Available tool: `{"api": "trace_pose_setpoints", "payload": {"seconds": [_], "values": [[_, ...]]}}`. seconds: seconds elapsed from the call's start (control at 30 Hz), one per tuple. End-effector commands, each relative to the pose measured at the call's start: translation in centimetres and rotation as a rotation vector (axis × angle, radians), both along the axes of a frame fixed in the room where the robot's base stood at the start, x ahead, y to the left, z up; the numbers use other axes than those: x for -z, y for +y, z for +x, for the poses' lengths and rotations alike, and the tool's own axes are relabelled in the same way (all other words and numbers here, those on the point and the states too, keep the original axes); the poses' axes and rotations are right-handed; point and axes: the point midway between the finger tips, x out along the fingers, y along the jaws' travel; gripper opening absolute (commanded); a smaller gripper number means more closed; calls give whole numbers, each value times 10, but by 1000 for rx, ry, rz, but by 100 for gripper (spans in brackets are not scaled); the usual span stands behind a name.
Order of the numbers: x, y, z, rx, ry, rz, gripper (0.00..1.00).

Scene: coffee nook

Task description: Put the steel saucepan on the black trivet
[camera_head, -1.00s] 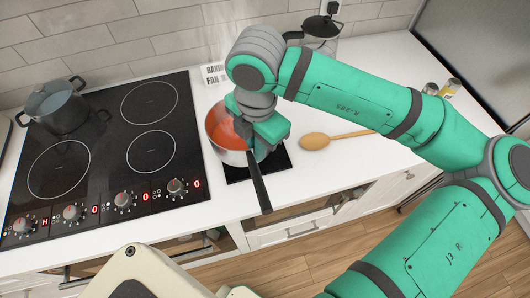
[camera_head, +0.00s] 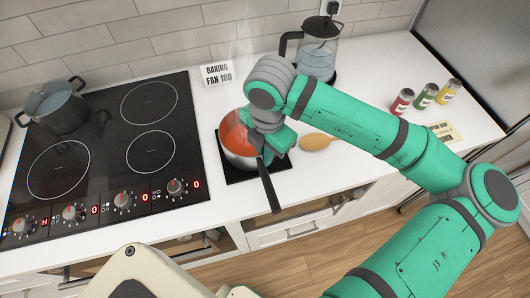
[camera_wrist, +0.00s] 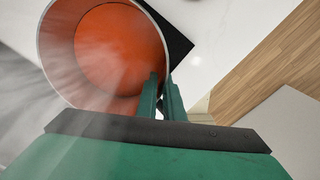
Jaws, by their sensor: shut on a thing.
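The steel saucepan (camera_head: 239,158) holds steaming orange-red soup, and its black handle (camera_head: 269,187) points toward the front edge of the counter. My gripper (camera_head: 262,149) is shut on the saucepan at the handle's root by the rim. In the wrist view my gripper (camera_wrist: 166,98) is close against the rim of the saucepan (camera_wrist: 46,62), and the grip itself is mostly hidden. The black trivet (camera_head: 230,176) lies under the saucepan, showing around it. The pan looks upright over the trivet; I cannot tell whether it touches it.
The black cooktop (camera_head: 125,170) is just left, with a dark pot (camera_head: 58,108) at its back left. A glass kettle (camera_head: 317,55) and a sign (camera_head: 216,75) stand behind. Small jars (camera_head: 425,97) stand at the right.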

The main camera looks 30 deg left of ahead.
Motion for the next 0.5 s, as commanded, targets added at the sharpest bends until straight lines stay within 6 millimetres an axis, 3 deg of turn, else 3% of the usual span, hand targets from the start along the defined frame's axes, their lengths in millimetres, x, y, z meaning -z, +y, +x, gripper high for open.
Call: {"api": "trace_pose_setpoints", "payload": {"seconds": [0.17,0.2,0.27,0.5], "values": [[2,0,0,0,-1,2,0],[2,0,0,0,0,0,12],[2,0,0,0,0,0,26],[2,0,0,1,0,0,26]]}}
